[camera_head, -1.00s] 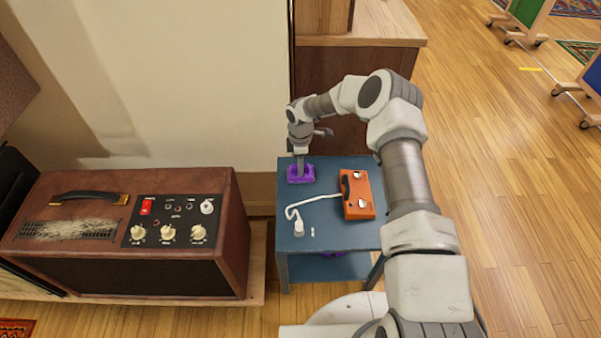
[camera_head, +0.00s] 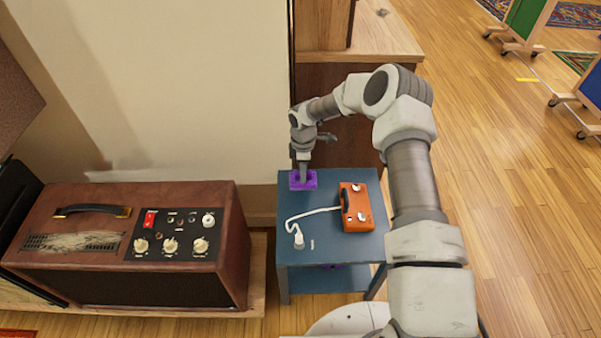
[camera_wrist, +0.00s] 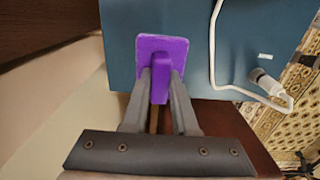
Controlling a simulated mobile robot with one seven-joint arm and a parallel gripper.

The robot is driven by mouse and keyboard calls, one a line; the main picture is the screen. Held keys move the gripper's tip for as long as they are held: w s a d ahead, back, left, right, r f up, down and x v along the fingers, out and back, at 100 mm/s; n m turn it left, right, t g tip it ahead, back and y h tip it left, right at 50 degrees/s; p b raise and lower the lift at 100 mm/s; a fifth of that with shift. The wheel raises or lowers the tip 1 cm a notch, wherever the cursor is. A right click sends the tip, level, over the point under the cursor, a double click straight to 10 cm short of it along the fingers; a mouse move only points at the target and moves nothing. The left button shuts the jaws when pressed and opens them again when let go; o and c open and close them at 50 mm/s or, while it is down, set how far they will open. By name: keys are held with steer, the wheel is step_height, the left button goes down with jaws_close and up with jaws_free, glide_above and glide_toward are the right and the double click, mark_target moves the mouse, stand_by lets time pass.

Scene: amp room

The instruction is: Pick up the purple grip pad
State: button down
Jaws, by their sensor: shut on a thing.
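The purple grip pad (camera_head: 304,181) is a flat purple plate with a raised rib, at the far left corner of the blue table (camera_head: 330,262). In the wrist view the pad (camera_wrist: 176,50) shows its rib (camera_wrist: 160,80) between the two fingers. My gripper (camera_head: 303,172) comes down on it from above and is shut on the rib; the fingertips also show in the wrist view (camera_wrist: 160,74). I cannot tell whether the pad is clear of the tabletop.
An orange box (camera_head: 356,207) with a black handle sits on the table, its white cord ending in a white plug (camera_head: 298,241). A brown amplifier (camera_head: 130,245) stands left. A pale wall and wooden cabinet (camera_head: 335,110) are behind.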

steer(key=s+d+r+p, duration=0.3)
steer(key=s+d+r, duration=0.2)
steer(key=s, duration=0.3)
steer(key=shift+s+d+r, duration=0.25)
steer(key=shift+d+r, duration=0.1)
steer(key=shift+r, duration=0.25)
steer(key=c, duration=1.2)
jaws_free()
jaws_close()
